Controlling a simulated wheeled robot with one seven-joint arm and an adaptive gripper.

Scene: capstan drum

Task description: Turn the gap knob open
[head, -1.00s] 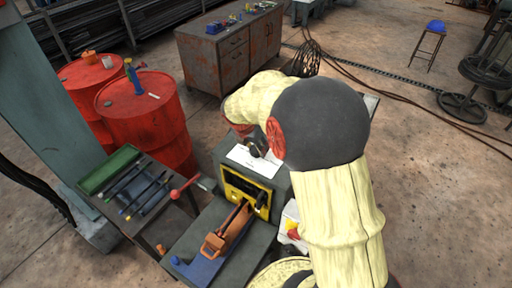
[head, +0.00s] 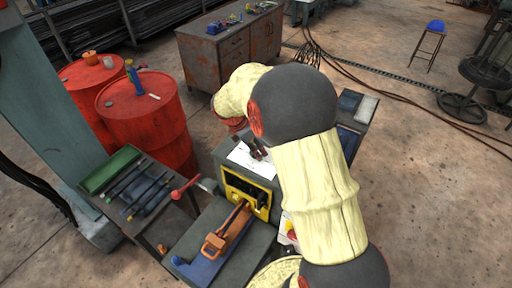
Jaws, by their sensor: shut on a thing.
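A dark grey machine box (head: 222,152) stands in the middle of the view, with a white sheet (head: 243,158) on its top and a yellow-framed black panel (head: 235,190) on its front. My gripper (head: 257,151) is at the top of this box, by the right part of the sheet, below my cream and black arm. Its dark fingers are small and partly covered by the arm. They are shut on what appears to be the gap knob, which is mostly hidden between them.
An orange-brown lever (head: 225,232) lies on the blue and grey bed in front of the panel. A side table with a green tray (head: 108,168) and dark tools is at the left. Red drums (head: 150,120) stand behind it. Open floor lies to the right.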

